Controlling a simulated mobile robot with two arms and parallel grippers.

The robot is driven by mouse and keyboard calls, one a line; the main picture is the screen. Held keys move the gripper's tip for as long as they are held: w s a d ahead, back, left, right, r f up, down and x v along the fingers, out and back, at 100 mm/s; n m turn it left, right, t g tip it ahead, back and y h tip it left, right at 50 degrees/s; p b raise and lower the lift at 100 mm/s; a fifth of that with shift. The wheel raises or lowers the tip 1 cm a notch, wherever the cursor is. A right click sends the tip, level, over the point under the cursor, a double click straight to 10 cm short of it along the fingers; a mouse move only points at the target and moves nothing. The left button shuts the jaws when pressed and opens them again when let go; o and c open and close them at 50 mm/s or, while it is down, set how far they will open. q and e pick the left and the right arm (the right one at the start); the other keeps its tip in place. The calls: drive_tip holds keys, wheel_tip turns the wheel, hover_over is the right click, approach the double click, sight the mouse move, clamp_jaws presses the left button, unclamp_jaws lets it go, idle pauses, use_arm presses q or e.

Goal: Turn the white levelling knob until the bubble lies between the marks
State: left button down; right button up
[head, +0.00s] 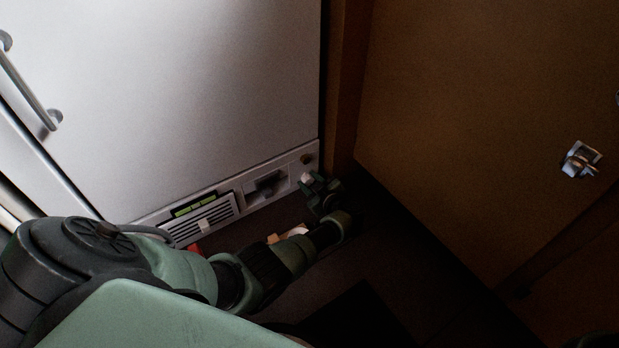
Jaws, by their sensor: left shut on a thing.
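A white appliance (190,90) fills the upper left. The small white levelling knob (306,178) is at the right end of its lower panel, low near the floor. My left gripper (312,186) is shut on the knob, which its dark green fingers partly cover. A green level vial (196,206) with dark marks sits above a vent grille in the same panel. The vial is too small and dim to tell where the bubble lies. My right gripper is not in view.
A dark recess (268,184) and a small round fitting (307,158) are in the panel. A brown wooden panel (470,120) with a metal latch (581,160) stands at right. A red thing (195,249) and an orange-white thing (291,231) lie low near my left arm.

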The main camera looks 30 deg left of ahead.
use_arm(q)
drive_tip(key=shift+d+r, duration=0.1)
drive_tip(key=shift+d, duration=0.1)
drive_tip(key=c, duration=1.1)
unclamp_jaws()
drive_tip(key=shift+o, duration=0.5)
drive_tip(key=shift+d, duration=0.1)
drive_tip(key=p+v, duration=0.4)
drive_tip(key=v, duration=0.2)
drive_tip(key=shift+s+d+r+p, duration=0.2)
drive_tip(key=shift+s+d+p, duration=0.05)
drive_tip(key=shift+p, duration=0.15)
drive_tip(key=shift+s+d, duration=0.2)
drive_tip(key=shift+d, duration=0.25)
